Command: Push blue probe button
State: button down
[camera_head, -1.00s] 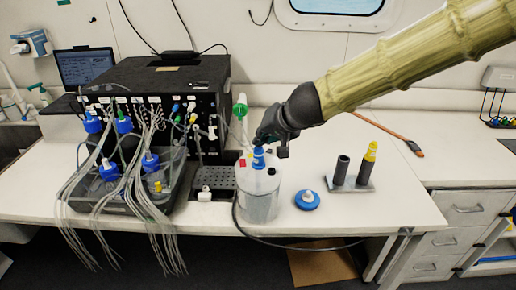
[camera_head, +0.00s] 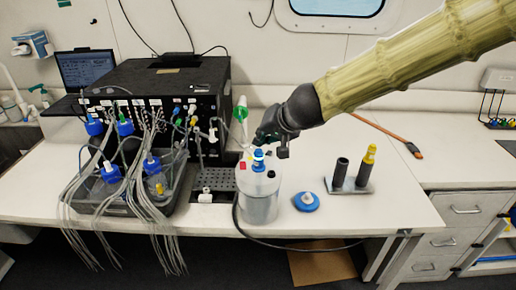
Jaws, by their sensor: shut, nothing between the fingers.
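The blue probe (camera_head: 258,158) stands upright in the top of a clear, white-lidded container (camera_head: 260,203) at the middle of the bench. My gripper (camera_head: 268,143) is shut and empty, with its dark fingers right above and behind the probe's top. Whether it touches the probe's button cannot be told. The button itself is too small to make out clearly.
A blue round cap (camera_head: 306,202) lies right of the container, near a stand (camera_head: 350,185) with a black tube and a yellow-topped tube. A black instrument (camera_head: 170,85) with several tubes and blue-capped bottles fills the left. A cable (camera_head: 290,244) crosses the bench front.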

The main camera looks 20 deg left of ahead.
notch_tip(320, 180, up, 6)
jog(key=p, duration=0.6)
dwell(0.4)
dwell(0.4)
